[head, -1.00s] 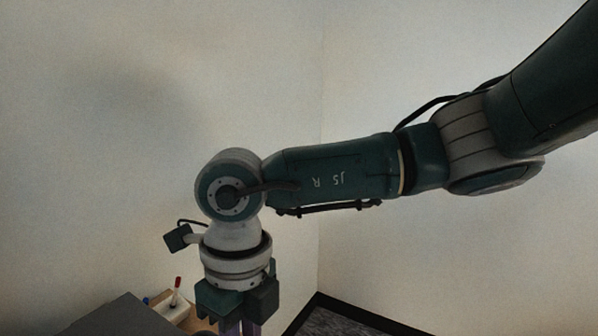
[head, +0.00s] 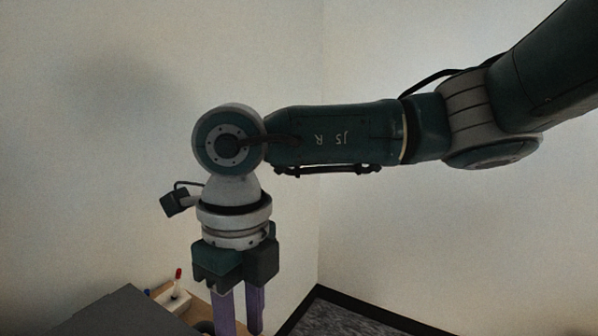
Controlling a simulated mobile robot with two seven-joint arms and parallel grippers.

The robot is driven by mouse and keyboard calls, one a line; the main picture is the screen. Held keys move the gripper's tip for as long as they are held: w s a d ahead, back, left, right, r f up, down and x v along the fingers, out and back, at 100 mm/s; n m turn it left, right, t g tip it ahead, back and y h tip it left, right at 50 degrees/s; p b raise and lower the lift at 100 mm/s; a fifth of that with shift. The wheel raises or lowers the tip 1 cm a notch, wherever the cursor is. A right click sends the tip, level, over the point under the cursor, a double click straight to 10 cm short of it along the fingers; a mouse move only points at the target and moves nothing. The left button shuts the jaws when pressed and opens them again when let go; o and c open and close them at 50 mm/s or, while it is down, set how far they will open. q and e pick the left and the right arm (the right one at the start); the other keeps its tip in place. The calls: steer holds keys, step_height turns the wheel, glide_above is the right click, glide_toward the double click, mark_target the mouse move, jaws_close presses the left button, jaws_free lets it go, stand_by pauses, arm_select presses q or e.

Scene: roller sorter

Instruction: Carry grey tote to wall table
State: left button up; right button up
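My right arm comes in from the right, and its gripper (head: 239,325) points down near the bottom edge of the head view. Its two purple fingers stand apart with a gap, and I see nothing between them; the tips are at or just past the picture's edge. A dark grey flat-sided shape (head: 125,312) is cut off at the lower left, left of the fingers. I cannot tell whether it is the grey tote. My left gripper is out of view.
A wooden surface (head: 206,313) lies against the wall at the lower left, partly behind my gripper. On it is a white holder (head: 172,299) with a red-capped marker (head: 178,275). Pale walls (head: 400,230) meet in a corner. Dark-edged grey carpet (head: 340,319) shows at the bottom.

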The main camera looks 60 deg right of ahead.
step_height(320, 180, up, 11)
steer(key=shift+d+f, duration=0.15)
steer(key=shift+d, duration=0.15)
stand_by(1.1)
steer(key=shift+r, duration=2.5)
